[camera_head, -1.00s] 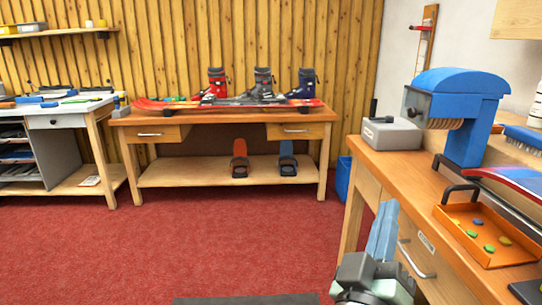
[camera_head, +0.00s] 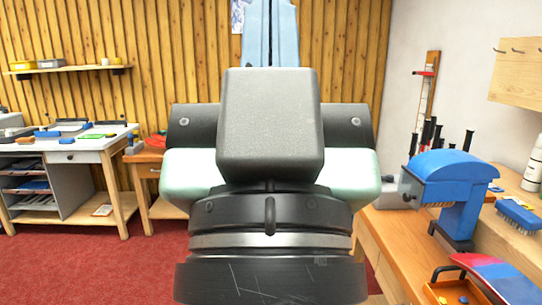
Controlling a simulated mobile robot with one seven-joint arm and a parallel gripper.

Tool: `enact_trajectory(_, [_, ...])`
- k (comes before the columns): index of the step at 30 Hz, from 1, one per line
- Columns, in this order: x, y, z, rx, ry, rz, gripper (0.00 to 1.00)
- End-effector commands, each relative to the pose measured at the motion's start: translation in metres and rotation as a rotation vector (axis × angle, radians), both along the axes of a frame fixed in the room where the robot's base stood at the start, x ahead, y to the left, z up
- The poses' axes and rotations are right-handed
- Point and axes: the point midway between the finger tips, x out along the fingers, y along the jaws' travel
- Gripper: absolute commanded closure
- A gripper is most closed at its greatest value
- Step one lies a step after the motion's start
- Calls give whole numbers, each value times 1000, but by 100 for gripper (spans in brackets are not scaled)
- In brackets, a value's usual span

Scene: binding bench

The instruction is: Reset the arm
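My gripper (camera_head: 270,10) fills the middle of the head view, raised upright and seen from its back. Its dark housing and pale green sides are close to the camera. Its two light blue fingers point up to the top edge of the view and lie side by side, with only a thin dark line between them. I see nothing held. The gripper is in free air and hides most of the far bench (camera_head: 167,211) and what stands on it.
At right, the wooden bench (camera_head: 385,240) holds a blue machine (camera_head: 455,185), a blue brush (camera_head: 518,213) and an orange tray (camera_head: 432,290). A white workbench (camera_head: 110,148) stands at left. Red carpet (camera_head: 90,265) is clear at lower left.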

Motion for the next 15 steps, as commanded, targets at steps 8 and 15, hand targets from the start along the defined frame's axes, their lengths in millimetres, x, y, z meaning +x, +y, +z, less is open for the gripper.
enact_trajectory(8, [0, 0, 103, -1, 1, -1, 100])
enact_trajectory(15, [0, 0, 154, -1, 1, 1, 100])
